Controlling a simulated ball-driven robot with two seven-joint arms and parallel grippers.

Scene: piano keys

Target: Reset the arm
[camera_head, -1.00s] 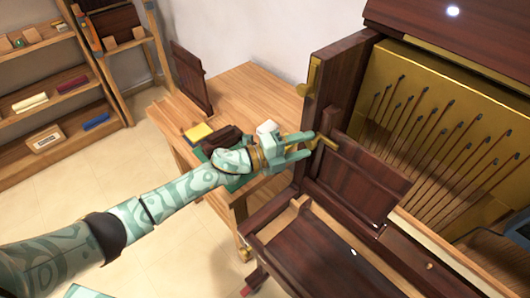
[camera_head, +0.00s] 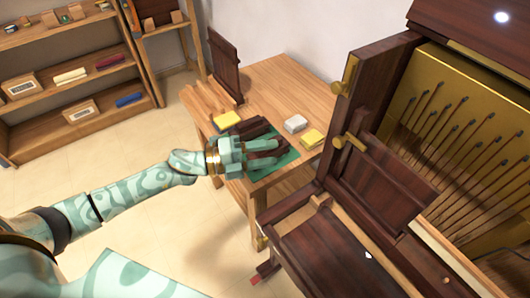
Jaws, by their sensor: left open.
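My left arm comes in from the left edge of the head view. Its pale green left gripper (camera_head: 262,154) is open, with its fingers pointing right. In the picture it lies over the green mat (camera_head: 284,160) and dark brown pieces (camera_head: 250,129) at the front of the wooden side table. I see nothing held between its fingers. It is apart from the piano (camera_head: 385,175) and its brass knob (camera_head: 349,141). My right gripper is not in view.
Shelves (camera_head: 75,130) stand at the back left. The open piano fills the right side. Tiled floor (camera_head: 165,225) is clear between.

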